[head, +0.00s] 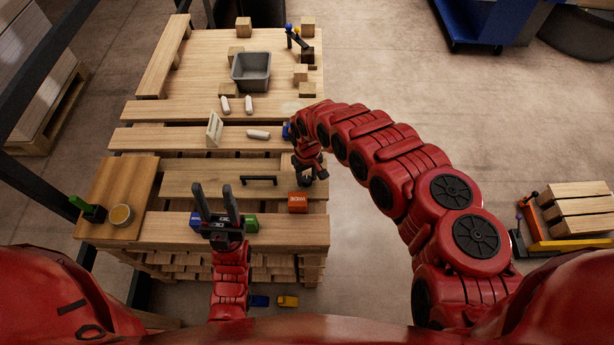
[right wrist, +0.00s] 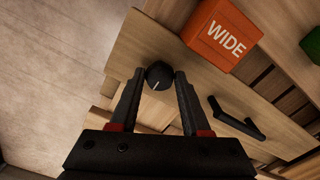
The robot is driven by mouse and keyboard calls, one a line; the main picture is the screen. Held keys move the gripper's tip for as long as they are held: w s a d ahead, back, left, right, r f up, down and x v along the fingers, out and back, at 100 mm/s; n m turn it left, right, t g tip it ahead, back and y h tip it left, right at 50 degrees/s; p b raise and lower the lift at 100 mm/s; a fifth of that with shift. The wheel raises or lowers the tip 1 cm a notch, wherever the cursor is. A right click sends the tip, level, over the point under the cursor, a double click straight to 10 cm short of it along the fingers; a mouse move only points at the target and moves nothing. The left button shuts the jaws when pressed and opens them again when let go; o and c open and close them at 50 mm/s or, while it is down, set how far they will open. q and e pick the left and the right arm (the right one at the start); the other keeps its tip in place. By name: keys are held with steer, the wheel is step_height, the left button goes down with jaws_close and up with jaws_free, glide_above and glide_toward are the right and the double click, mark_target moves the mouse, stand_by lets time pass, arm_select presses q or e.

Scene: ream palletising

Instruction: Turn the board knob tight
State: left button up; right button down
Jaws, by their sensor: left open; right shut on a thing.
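The black board knob (right wrist: 159,76), with a white pointer line, sits on a wooden board (right wrist: 135,50) in the right wrist view. My right gripper (right wrist: 159,80) is shut on the knob, one finger on each side. In the head view my right gripper (head: 306,178) is at the board's right end and hides the knob. The board (head: 215,180) also shows there with a black bar handle (head: 259,180). My left gripper (head: 217,200) is open and empty, fingers pointing away from me, above the table's near edge.
An orange box marked WIDE (right wrist: 222,35) stands close to the knob; it also shows in the head view (head: 298,202). A grey bin (head: 251,71), wooden blocks and white cylinders lie farther back. A green object (head: 251,223) and a blue one (head: 195,220) flank my left gripper.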

steer(key=shift+c, duration=1.8)
jaws_free()
step_height(320, 180, up, 12)
steer(key=f, duration=0.1)
step_height(320, 180, up, 6)
steer(key=r+p, duration=0.1)
steer(key=p, duration=0.3)
glide_above(307, 180)
steer(key=shift+f, duration=0.3)
steer(key=shift+a, duration=0.1)
